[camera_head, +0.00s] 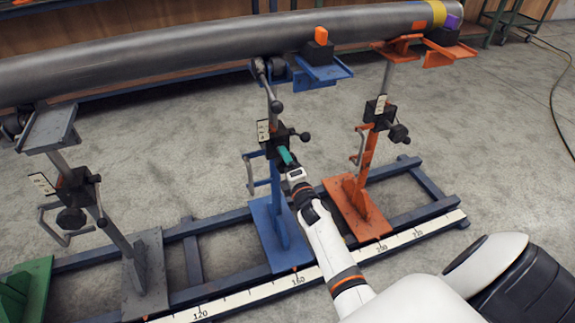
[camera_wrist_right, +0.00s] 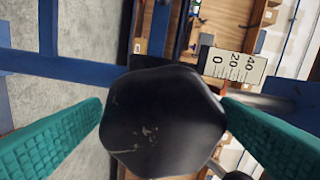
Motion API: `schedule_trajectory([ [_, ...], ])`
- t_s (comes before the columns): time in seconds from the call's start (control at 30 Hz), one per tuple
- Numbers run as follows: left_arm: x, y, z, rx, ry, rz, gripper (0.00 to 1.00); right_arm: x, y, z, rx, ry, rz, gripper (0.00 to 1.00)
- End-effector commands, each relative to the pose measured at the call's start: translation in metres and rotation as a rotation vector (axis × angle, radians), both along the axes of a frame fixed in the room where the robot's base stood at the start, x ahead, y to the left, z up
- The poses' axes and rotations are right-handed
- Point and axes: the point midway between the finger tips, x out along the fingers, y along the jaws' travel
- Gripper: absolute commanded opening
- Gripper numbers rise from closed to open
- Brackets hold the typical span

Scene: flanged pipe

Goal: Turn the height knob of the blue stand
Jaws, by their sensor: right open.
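The blue stand (camera_head: 277,232) is upright in the middle of the head view, under the long grey pipe (camera_head: 170,55). Its black height knob (camera_wrist_right: 160,118) fills the middle of the right wrist view, with a worn patch on its face. My right gripper (camera_head: 286,156) is at the stand's black clamp block (camera_head: 276,138) and covers the knob in the head view. Its teal fingers (camera_wrist_right: 162,105) are open, one on each side of the knob, with slim gaps visible. Whether the fingertips reach past the knob's face is hard to tell. My left gripper is not in view.
An orange stand (camera_head: 362,205) is close on the right, with its own black knob (camera_head: 399,134). A grey stand (camera_head: 145,275) is to the left. A blue floor frame (camera_head: 195,262) and a long ruler (camera_head: 235,302) run below. A scale plate (camera_wrist_right: 233,65) is beside the knob.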

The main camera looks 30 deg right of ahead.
Motion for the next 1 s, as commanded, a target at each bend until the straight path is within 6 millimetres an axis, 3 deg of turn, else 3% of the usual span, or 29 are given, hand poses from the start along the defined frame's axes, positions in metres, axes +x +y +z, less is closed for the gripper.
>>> schedule_trajectory([
  [0.27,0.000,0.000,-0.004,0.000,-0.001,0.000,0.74,-0.015,0.003,0.001,0.000,0.001,0.000,0.84],
  [0.43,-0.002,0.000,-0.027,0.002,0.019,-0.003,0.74,-0.049,0.012,0.001,0.001,0.002,0.000,0.84],
  [0.7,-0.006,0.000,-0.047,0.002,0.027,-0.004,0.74,-0.099,0.024,0.000,0.001,0.002,-0.001,0.84],
  [1.0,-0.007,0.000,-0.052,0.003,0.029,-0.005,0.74,-0.117,0.028,0.000,0.000,0.000,0.000,0.84],
])
